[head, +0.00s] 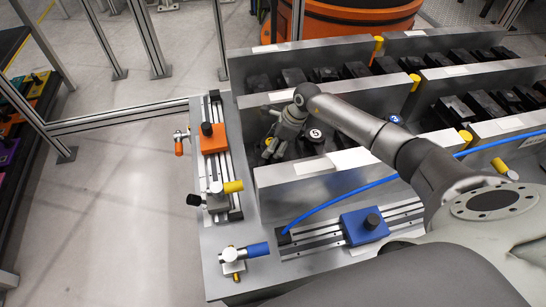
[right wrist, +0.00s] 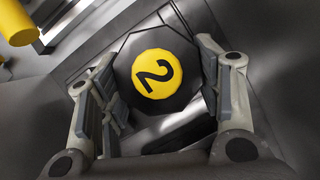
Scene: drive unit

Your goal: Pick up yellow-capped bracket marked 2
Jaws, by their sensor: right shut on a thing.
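The bracket marked 2 (right wrist: 157,74) has a dark body and a round yellow cap with a black 2. It lies between the two fingers of my right gripper (right wrist: 163,92) in the right wrist view, and the gripper is shut on it. In the head view my right gripper (head: 272,147) reaches down into the left end of the front bin row. The bracket is mostly hidden there by the gripper. Whether it is clear of the bin floor cannot be told. My left gripper is not in view.
A white-capped bracket marked 5 (head: 314,133) stands just right of the gripper. A blue-capped one (head: 395,118) is farther right. Grey bin walls (head: 300,178) surround the gripper. An orange clamp block (head: 212,138) and a blue block (head: 364,225) sit on rails nearby.

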